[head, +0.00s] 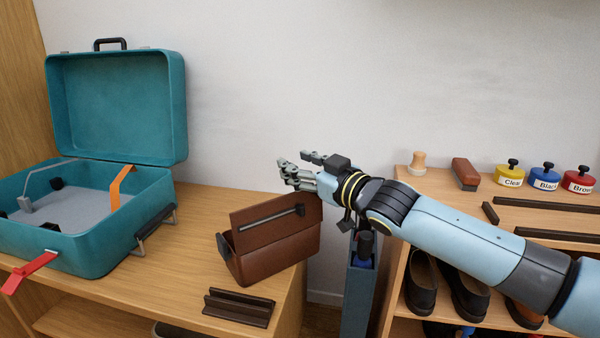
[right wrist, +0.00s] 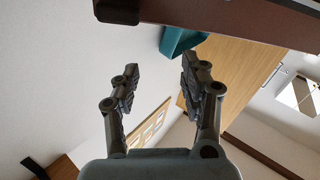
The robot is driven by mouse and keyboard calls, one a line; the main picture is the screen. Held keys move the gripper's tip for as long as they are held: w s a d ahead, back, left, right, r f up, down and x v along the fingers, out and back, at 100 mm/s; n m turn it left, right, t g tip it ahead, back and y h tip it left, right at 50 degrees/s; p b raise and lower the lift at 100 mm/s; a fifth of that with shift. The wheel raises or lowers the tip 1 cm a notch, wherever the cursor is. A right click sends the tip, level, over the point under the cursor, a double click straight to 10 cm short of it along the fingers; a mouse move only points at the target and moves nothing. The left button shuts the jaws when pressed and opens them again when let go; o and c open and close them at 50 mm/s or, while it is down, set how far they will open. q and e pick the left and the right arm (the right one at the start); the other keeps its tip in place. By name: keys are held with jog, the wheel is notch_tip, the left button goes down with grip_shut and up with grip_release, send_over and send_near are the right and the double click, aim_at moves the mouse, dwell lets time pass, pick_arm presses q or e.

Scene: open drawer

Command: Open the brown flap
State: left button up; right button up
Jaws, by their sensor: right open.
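A brown box (head: 280,262) stands on the wooden table near its right end. Its brown flap (head: 262,216) is a panel along the top, tilted upward, with a thin grey bar across it and a dark end piece. How far the flap is open is hard to tell. My right gripper (head: 298,171) is open and empty, just above the flap's upper right corner. In the right wrist view, the open fingers (right wrist: 157,88) have nothing between them, and a brown edge (right wrist: 225,22) runs across the top, apart from the fingertips. My left gripper is not in view.
An open teal suitcase (head: 100,235) stands on the table (head: 190,215) at left, with a red strap (head: 30,270). A dark brown slotted holder (head: 238,308) lies in front of the box. A shelf (head: 505,207) with polish tins and shoes is at right.

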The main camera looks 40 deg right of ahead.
notch_tip(320, 180, up, 8)
dwell(0.7)
